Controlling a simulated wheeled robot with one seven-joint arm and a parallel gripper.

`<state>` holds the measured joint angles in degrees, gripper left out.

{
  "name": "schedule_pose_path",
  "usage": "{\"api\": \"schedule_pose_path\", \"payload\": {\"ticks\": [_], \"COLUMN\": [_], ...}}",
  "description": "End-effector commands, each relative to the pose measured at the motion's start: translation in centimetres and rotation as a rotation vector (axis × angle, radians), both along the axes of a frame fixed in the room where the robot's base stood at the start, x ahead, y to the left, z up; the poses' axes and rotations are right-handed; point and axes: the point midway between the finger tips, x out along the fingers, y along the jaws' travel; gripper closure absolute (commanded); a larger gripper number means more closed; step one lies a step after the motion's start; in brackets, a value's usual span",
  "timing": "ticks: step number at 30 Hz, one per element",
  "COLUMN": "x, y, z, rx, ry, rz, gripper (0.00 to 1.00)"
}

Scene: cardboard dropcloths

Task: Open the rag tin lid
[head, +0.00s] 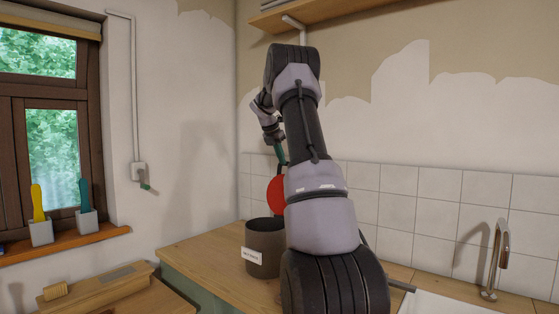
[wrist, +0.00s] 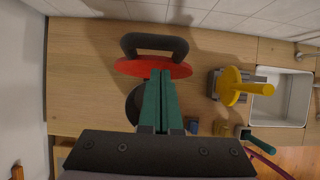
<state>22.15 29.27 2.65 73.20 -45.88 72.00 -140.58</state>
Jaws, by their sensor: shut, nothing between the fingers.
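The rag tin (head: 264,250) is a dark round tin with a white label, standing on the wooden worktop. Its red lid (head: 276,194) stands tilted up at the rim, and the tin's mouth looks open; my arm hides part of both. In the wrist view the lid (wrist: 135,68) is seen from above, with a black handle (wrist: 155,42) on its far side. Part of the dark tin (wrist: 132,105) shows beside my fingers. My gripper (head: 281,160) is shut and empty. Its green fingertips (wrist: 160,74) are close to the lid's near side; I cannot tell whether they touch.
A yellow round object with a knob (wrist: 235,87) stands right of the tin, beside the white sink (wrist: 285,100). A tap (head: 497,258) rises behind the sink. A tiled wall (head: 410,195) closes the back. Worktop left of the tin (wrist: 80,85) is clear.

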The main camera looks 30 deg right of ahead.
Motion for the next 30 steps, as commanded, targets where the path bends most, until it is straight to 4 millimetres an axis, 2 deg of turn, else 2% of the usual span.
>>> {"api": "schedule_pose_path", "payload": {"ticks": [7, 14, 24, 30], "x": [-0.1, -0.9, 0.6, 1.1], "y": [0.8, 4.3, 0.2, -1.4], "z": [0.3, 1.6, 6.3, 8.3], "rx": [0.0, -0.001, -0.001, -0.001], "ry": [-0.002, -0.002, -0.003, -0.001], "rz": [0.001, 0.002, -0.004, -0.004], "gripper": [1.0, 1.0, 1.0, 1.0]}}
